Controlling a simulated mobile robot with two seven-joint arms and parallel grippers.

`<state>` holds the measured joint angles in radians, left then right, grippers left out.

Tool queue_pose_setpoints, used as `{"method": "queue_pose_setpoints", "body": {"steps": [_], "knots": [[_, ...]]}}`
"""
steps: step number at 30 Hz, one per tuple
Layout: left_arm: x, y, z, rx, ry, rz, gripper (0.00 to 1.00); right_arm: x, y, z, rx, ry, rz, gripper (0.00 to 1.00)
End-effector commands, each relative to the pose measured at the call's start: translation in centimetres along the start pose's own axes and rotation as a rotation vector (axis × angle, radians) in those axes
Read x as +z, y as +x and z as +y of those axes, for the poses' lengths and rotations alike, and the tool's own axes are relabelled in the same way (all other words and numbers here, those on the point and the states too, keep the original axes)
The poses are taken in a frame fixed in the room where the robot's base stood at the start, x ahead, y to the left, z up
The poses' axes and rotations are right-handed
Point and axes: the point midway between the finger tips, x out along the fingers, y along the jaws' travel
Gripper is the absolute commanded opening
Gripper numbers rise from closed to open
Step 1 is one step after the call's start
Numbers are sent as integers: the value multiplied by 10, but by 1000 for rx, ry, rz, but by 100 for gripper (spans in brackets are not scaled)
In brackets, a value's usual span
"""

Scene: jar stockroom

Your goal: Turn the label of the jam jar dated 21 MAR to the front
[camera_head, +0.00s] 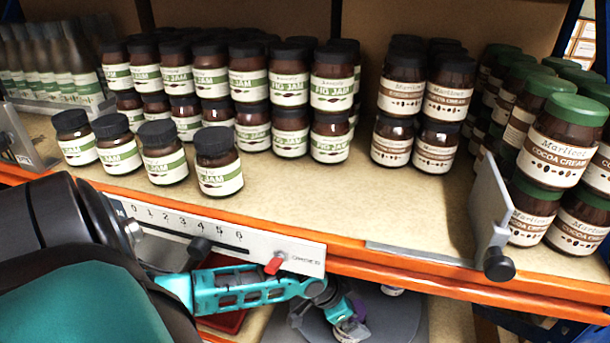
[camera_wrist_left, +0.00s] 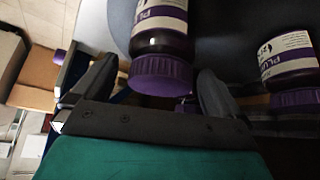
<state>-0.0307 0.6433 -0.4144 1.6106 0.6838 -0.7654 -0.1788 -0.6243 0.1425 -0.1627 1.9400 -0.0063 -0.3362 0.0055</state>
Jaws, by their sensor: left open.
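In the left wrist view, a jar with a ribbed purple lid (camera_wrist_left: 163,72) and a white label reading "PLU…" is between the spread fingers of my left gripper (camera_wrist_left: 153,88). The gripper is open, one finger on each side of the lid, with gaps visible. I cannot tell how deep the jar sits between them. A second purple-lidded jar (camera_wrist_left: 288,65) with the same kind of label stands to the right. No date is readable on any jar, so I cannot tell which is dated 21 MAR. My right gripper is not in view.
The upper shelf (camera_head: 330,200) holds fig jam jars (camera_head: 218,160), brown-label jars (camera_head: 437,148) and green-lidded cocoa cream jars (camera_head: 548,150). Its orange edge (camera_head: 420,270) and a numbered rail (camera_head: 225,240) lie above the lower level. A grey round surface (camera_head: 405,322) shows below.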

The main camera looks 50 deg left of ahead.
Motion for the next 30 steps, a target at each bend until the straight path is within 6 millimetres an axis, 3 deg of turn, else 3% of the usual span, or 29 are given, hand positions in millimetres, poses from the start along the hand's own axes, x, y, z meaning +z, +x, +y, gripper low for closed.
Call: {"method": "queue_pose_setpoints", "body": {"steps": [2,3,9,18,30], "knots": [[-1,-19,-1,-2,5,-1,100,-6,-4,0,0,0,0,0],[12,-20,0,0,2,-8,100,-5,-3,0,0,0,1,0],[48,-43,0,0,1,-6,100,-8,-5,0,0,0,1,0],[89,-70,0,0,1,-3,100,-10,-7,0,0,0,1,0],[100,-78,0,0,0,1,100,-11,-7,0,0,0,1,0]]}}
